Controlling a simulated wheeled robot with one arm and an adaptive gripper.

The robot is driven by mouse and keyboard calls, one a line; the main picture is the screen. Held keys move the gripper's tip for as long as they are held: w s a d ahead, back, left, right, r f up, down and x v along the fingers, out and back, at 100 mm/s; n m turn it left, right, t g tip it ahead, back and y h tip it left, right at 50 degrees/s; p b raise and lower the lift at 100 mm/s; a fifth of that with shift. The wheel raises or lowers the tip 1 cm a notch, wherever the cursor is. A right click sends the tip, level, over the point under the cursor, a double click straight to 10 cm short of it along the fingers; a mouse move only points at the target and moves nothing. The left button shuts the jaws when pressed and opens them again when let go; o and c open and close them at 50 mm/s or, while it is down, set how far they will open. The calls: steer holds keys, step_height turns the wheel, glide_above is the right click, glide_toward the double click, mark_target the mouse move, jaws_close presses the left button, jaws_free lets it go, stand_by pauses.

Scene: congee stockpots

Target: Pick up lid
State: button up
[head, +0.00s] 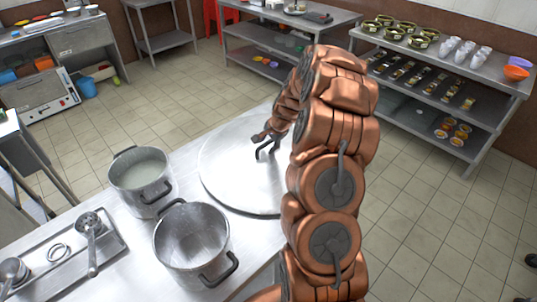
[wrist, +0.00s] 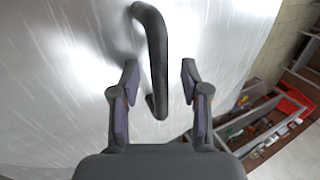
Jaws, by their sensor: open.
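The lid (head: 230,171) is a large round metal disc lying on the steel table; my arm hides part of its right side. Its dark curved handle (head: 267,146) stands up near the middle. In the wrist view the handle (wrist: 156,55) runs lengthwise, and its near end lies between my fingers. My gripper (wrist: 159,85) is open, with one finger on each side of the handle and a gap on both sides. The lid's brushed surface (wrist: 60,80) fills much of that view.
An empty pot (head: 190,240) and a pot of pale congee (head: 140,175) stand left of the lid. A tray (head: 118,240) with ladles lies at the far left. Shelves (head: 455,75) with bowls and cups stand at the back right. Tiled floor between is clear.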

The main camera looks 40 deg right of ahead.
jaws_close()
stand_by(0.7)
